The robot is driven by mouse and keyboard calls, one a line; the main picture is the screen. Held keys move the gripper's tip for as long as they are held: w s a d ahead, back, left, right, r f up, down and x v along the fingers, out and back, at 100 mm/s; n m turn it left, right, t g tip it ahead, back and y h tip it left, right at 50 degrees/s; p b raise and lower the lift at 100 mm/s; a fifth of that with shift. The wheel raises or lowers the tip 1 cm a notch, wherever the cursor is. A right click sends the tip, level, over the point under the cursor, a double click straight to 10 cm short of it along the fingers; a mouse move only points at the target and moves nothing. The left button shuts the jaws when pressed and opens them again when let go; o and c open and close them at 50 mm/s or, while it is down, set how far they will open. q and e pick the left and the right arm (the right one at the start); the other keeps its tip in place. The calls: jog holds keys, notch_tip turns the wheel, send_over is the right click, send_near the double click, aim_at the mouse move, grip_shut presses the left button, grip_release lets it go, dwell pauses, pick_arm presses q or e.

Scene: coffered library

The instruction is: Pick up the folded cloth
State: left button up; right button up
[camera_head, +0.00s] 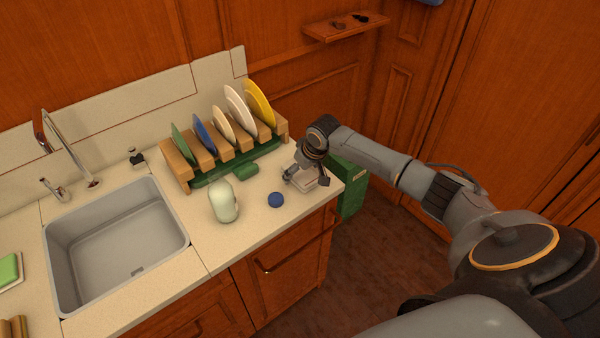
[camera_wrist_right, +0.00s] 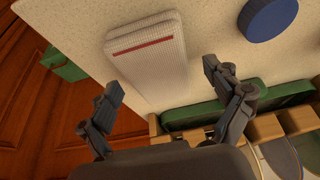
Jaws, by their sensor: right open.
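The folded cloth (camera_wrist_right: 152,58) is white with a ribbed weave and a red stripe. In the right wrist view it lies on the pale counter, ahead of my right gripper (camera_wrist_right: 163,90). The gripper is open, with one finger on each side of the cloth's near end; I cannot tell whether they touch it. In the head view my right gripper (camera_head: 305,181) is over the counter's right end, and part of the cloth (camera_head: 312,177) shows beneath it. The rest of the cloth is hidden by the gripper there. My left gripper is not in view.
A dish rack (camera_head: 183,175) with several plates stands behind to the left. A blue disc (camera_head: 276,200) and a pale green rounded object (camera_head: 223,201) are left of the gripper. A sink (camera_head: 117,245) is farther left. A green bin (camera_head: 349,187) stands beyond the counter's right edge.

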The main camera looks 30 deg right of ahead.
aim_at(300, 173)
jog(key=c, duration=1.1)
jog(key=shift+c, duration=0.2)
jog(key=shift+r, duration=0.15)
jog(key=shift+r+b, duration=0.25)
jog(key=shift+b, duration=0.05)
jog(key=r, duration=0.1)
jog(key=b, duration=0.1)
jog(key=r, duration=0.1)
jog(key=shift+a+r, duration=0.25)
jog(key=shift+r, duration=0.1)
jog(key=s+a+r+b, duration=0.3)
jog(key=a+r, duration=0.6)
jog(key=a, duration=0.4)
jog(key=shift+s+r, duration=0.25)
jog(key=shift+r, duration=0.05)
